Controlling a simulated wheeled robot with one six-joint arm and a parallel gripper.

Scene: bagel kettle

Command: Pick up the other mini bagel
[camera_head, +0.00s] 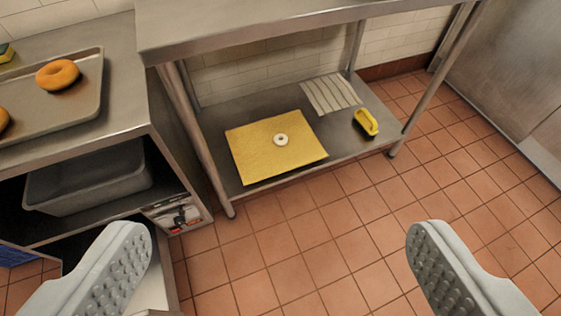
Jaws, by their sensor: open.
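My gripper (280,262) is open and empty, its two grey studded fingers wide apart at the bottom of the view with tiled floor behind them. A golden-brown bagel (58,74) lies on a metal tray (88,112) on the left counter. Part of a second round bagel-like item (3,119) shows on the same tray, cut off by the left edge. A small whitish ring (281,140) lies on a yellow mat (255,165) on the low shelf; I cannot tell whether it is a mini bagel. The gripper is apart from all of these.
A steel table stands over the low shelf (225,184), its legs and top (300,20) around the mat. A yellow-handled brush (366,122) and a striped cloth (331,94) lie there. A grey bin (88,180) sits under the left counter. The tiled floor (310,240) in front is clear.

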